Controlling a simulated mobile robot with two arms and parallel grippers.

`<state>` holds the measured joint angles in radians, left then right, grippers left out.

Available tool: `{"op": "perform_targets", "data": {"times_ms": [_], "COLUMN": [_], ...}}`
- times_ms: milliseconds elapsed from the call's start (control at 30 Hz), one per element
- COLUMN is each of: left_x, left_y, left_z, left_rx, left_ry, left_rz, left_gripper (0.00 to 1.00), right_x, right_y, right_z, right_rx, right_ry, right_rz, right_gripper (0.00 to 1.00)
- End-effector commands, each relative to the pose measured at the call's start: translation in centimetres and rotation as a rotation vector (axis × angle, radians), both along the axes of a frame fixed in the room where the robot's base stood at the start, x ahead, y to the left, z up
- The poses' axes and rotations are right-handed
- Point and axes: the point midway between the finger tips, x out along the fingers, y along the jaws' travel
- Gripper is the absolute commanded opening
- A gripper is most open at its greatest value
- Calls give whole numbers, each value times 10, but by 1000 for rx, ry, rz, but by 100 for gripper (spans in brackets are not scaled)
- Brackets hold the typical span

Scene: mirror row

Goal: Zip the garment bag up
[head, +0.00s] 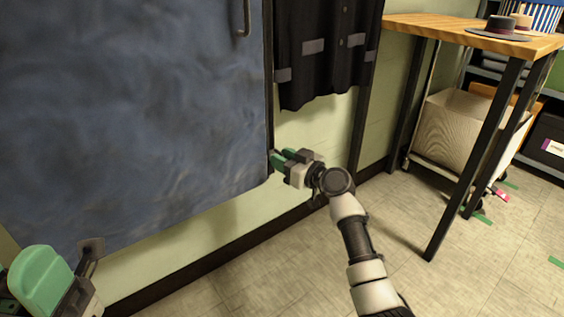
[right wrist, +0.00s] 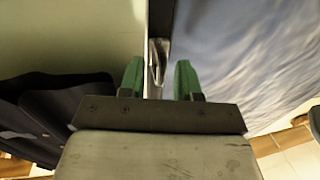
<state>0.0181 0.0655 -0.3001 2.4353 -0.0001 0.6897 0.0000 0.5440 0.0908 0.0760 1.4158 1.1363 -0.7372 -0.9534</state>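The garment bag (head: 130,110) is a large blue cloth panel at the left of the head view, with a dark band down its right edge. A metal zip pull (right wrist: 158,58) shows in the right wrist view on the dark strip beside the blue cloth. My right gripper (head: 275,160) is at the bag's lower right corner. In the wrist view its green fingers (right wrist: 159,78) are apart, one on each side of the pull, with gaps visible. My left gripper (head: 62,268) is partly visible at the lower left, below the bag; its finger gap is unclear.
A dark garment (head: 325,55) with grey patches hangs right of the bag. A wooden table (head: 440,28) with hats stands at the right, its dark legs reaching the floor. A beige bin (head: 455,125) is behind them. Tiled floor (head: 480,270) is open at lower right.

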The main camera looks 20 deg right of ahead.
Motion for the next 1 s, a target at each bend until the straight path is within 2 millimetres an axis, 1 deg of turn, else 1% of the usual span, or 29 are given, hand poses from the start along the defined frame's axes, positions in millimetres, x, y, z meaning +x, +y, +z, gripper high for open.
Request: {"op": "perform_targets", "data": {"times_ms": [100, 333, 367, 500, 567, 867, 1000], "left_x": [0, 0, 0, 0, 0, 0, -1], "left_y": [0, 0, 0, 0, 0, 0, 0], "left_z": [0, 1, 1, 1, 1, 2, 8], "left_rx": [0, 0, 1, 1, 1, 0, -2], "left_ry": [-5, -5, -6, -6, -6, -6, -10], "left_rz": [1, 1, 0, 0, 0, 0, -1], "left_gripper": [60, 60, 60, 60, 60, 60, 60], "right_x": [4, 5, 5, 5, 5, 4, 4], "right_y": [3, 3, 3, 3, 3, 5, 5], "right_z": [0, 0, 0, 0, 0, 1, 11], "right_rx": [0, 0, 0, -1, 0, -1, -1], "right_ry": [0, 0, 0, 1, 1, 2, 0], "right_rz": [1, 0, 0, 0, 1, 4, 5], "right_gripper": [33, 33, 31, 10, 1, 0, 0]}}
